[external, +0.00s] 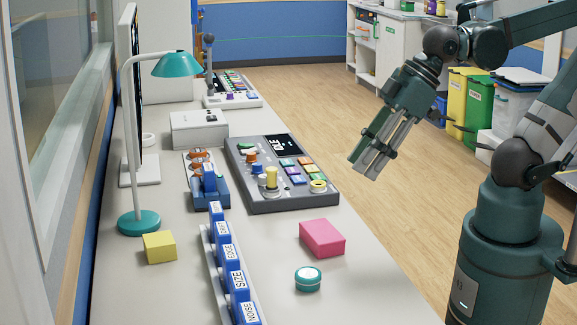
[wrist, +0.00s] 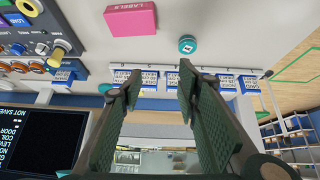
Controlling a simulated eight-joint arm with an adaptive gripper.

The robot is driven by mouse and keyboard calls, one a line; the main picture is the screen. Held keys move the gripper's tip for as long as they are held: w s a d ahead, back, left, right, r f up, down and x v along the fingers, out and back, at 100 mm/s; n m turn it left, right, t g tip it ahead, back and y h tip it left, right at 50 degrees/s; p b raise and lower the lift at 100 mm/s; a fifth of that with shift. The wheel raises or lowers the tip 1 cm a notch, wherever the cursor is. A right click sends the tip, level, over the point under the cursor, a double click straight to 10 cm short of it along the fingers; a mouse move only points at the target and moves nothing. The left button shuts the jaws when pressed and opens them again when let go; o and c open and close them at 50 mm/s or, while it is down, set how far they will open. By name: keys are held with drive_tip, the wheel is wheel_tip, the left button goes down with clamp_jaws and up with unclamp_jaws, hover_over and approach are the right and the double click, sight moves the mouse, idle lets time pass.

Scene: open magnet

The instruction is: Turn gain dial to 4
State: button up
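The grey control console (external: 245,190) stands on the desk, with a small dark screen, coloured buttons and several knobs. A yellow knob (external: 271,178) and a yellow-ringed round control (external: 318,186) sit near its front edge. An orange knob (external: 252,156) sits farther back. I cannot read which one is the gain dial or its setting. Part of the console shows upside down at the upper left of the wrist view (wrist: 75,30). My gripper (external: 366,160) is right of the console, raised and apart from it. Its fingers are spread and empty in the wrist view (wrist: 158,82).
A pink box (external: 322,238), a teal tin (external: 308,279), a yellow block (external: 159,247) and a rack of blue labelled blocks (external: 230,262) stand nearer the camera. A teal lamp (external: 138,222) and a blue unit with orange-topped parts (external: 206,186) are left of the console.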

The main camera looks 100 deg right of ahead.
drive_tip(key=w+d+r+n+g+h+p, duration=0.15)
drive_tip(key=w+d+r+p, duration=0.3)
drive_tip(key=w+d, duration=0.7)
drive_tip(key=n+g+y+p, duration=0.1)
drive_tip(key=n+g+p, duration=0.1)
drive_tip(key=g+p, duration=0.5)
hover_over(251, 153)
drive_tip(key=p, duration=0.2)
drive_tip(key=shift+t, duration=0.95)
drive_tip(key=f, duration=1.3)
drive_tip(key=shift+a+f, duration=0.3)
drive_tip(key=shift+a, duration=0.1)
drive_tip(key=shift+s+d+f, duration=0.1)
drive_tip(key=shift+d+f, duration=0.15)
drive_tip(key=shift+d, duration=0.05)
drive_tip(key=shift+f, duration=0.1)
drive_tip(key=shift+d+f+b, duration=0.1)
drive_tip(key=shift+f+b, duration=0.25)
drive_tip(key=shift+f, duration=3.45)
